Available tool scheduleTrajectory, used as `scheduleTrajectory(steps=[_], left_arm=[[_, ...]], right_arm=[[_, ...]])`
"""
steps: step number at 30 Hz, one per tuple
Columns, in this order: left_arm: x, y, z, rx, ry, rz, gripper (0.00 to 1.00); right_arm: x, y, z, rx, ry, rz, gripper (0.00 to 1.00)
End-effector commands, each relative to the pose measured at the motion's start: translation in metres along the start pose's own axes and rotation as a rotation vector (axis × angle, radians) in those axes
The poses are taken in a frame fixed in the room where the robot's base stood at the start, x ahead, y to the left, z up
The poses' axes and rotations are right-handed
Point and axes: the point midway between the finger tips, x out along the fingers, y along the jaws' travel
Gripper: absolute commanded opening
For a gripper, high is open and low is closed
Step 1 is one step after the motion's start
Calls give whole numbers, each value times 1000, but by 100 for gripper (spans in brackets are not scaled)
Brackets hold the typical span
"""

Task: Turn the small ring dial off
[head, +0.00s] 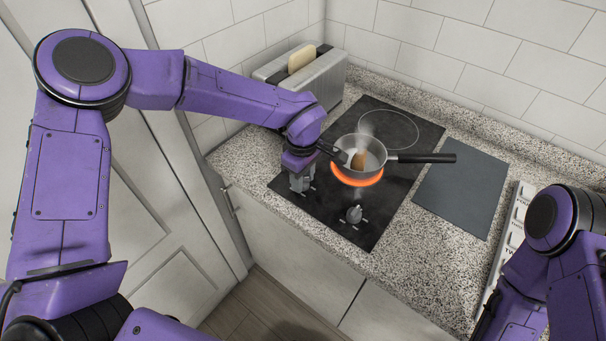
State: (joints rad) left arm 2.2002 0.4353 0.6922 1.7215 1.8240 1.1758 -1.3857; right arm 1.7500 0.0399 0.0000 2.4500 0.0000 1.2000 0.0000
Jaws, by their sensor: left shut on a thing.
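The black cooktop (400,118) has a front ring (357,180) that glows orange under a pan. It looks smaller than the unlit back ring (388,130). Two dials stand near the front edge of the cooktop. My left gripper (301,181) reaches down at the left dial and is shut on it; the gripper hides most of that dial, and its setting cannot be read. The right dial (354,214) is a grey knob standing free. Which dial belongs to which ring cannot be told. My right arm shows at lower right, but its gripper is out of view.
A toaster (325,80) with bread stands behind. A dark grey board (460,187) lies right of the cooktop.

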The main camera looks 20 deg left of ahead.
Motion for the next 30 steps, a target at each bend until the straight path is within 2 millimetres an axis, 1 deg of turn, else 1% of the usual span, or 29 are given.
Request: scheduleTrajectory(steps=[7, 18, 24, 30], left_arm=[[-1, 0, -1, -233, -1, 1, 6], [-1, 1, -1, -556, 0, 3, 6], [-1, 1, -1, -682, 0, 3, 6], [-1, 1, -1, -760, -1, 3, 6]], right_arm=[[-6, 0, -2, 0, 0, 0, 43], [-7, 1, -3, 0, 0, 0, 43], [-7, 1, -3, 0, 0, 0, 43], [-6, 1, -3, 0, 0, 0, 43]])
